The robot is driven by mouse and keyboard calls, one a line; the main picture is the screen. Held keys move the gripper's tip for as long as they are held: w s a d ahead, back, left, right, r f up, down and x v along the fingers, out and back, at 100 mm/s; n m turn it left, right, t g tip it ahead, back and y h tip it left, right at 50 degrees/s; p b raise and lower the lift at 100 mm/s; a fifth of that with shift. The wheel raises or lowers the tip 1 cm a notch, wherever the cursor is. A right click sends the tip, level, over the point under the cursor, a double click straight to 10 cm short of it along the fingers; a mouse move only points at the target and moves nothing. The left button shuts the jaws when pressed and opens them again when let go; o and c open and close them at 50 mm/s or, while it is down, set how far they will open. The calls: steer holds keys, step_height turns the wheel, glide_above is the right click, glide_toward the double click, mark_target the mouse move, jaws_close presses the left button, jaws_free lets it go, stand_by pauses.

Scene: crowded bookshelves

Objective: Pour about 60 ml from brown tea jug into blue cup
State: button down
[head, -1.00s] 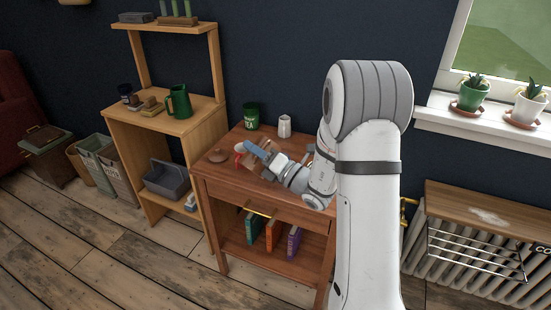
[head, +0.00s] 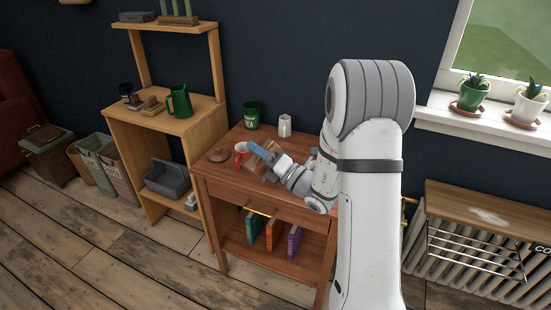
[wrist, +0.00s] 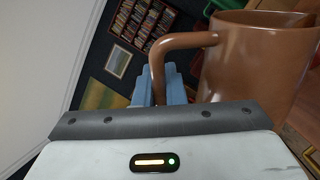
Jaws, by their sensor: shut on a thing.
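The brown tea jug (wrist: 255,65) fills the right of the wrist view, its handle running between my gripper's blue fingers (wrist: 160,87). My gripper (head: 259,153) is shut on that handle. In the head view it is above the wooden cabinet top, beside the red mug (head: 241,148). The jug is small there and blends with the brown wood, so its tilt is hard to tell. No liquid stream shows. I cannot make out a blue cup in either view; my gripper and arm hide part of the cabinet top.
A green tin (head: 251,115) and a white jug (head: 285,125) stand at the back of the cabinet top. A round brown lidded thing (head: 218,155) is at its left. A green pitcher (head: 179,101) stands on the left shelf unit. A window sill with potted plants is at right.

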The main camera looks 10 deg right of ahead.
steer(key=shift+d+r+m, duration=0.1)
steer(key=shift+d+m, duration=0.2)
steer(key=shift+m, duration=0.1)
steer(key=shift+w+d+r+m+t+p, duration=0.15)
steer(key=shift+d+r+m+t+p, duration=0.1)
steer(key=shift+r+m+t+p, duration=0.25)
stand_by(0.8)
